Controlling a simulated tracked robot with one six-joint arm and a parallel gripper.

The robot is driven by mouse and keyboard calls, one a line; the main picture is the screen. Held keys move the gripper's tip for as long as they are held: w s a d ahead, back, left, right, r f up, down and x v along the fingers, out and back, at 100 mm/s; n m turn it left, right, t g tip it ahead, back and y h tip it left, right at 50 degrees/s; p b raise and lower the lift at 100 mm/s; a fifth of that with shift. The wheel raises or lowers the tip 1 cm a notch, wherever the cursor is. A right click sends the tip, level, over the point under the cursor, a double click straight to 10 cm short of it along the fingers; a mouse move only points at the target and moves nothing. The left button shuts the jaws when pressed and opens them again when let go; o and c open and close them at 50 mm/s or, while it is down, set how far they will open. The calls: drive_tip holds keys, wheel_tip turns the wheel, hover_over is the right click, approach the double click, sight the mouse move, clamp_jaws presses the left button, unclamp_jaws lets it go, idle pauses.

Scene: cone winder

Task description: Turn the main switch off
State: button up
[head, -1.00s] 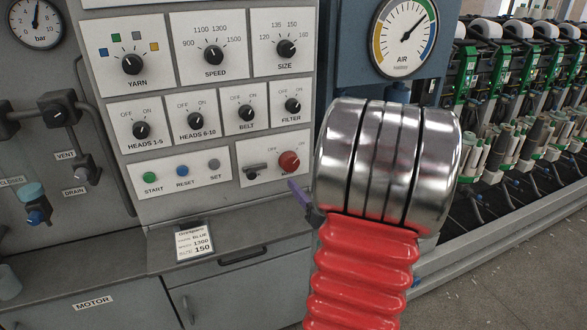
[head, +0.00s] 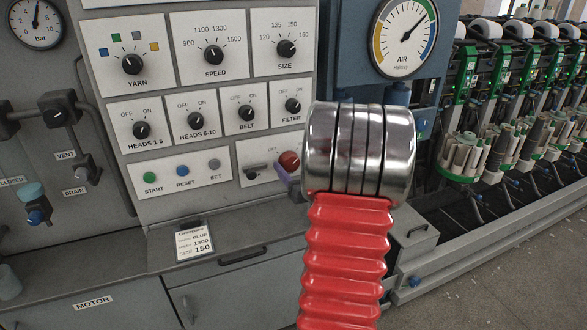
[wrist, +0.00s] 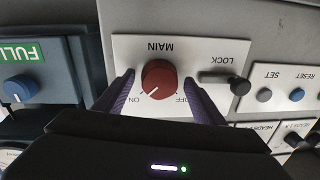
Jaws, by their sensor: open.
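The main switch (head: 289,160) is a round red knob on a white plate. It also shows in the wrist view (wrist: 160,77), which is upside down, with its white pointer line toward ON. My gripper (wrist: 158,83) is open, with one purple finger on each side of the knob. I cannot tell whether the fingers touch it. The rest is hidden behind my arm.
A dark LOCK lever (wrist: 226,79) sits on the same plate, close beside one finger. SET (wrist: 264,95) and RESET (wrist: 297,95) buttons are beyond it. A drawer handle (head: 242,256) is below.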

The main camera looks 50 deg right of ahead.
drive_tip(key=shift+c, duration=0.4)
drive_tip(key=shift+a, duration=0.1)
drive_tip(key=c, duration=1)
drive_tip(key=shift+n, duration=0.4)
drive_tip(key=n, duration=0.3)
drive_tip(key=shift+n, duration=0.3)
drive_tip(key=n, duration=0.4)
drive_tip(key=shift+r, duration=0.1)
drive_tip(key=n, duration=0.4)
drive_tip(key=shift+w+n+g, duration=0.1)
drive_tip(key=shift+n+g, duration=0.2)
drive_tip(key=shift+g, duration=0.1)
drive_tip(key=n, duration=0.4)
drive_tip(key=shift+a, duration=0.15)
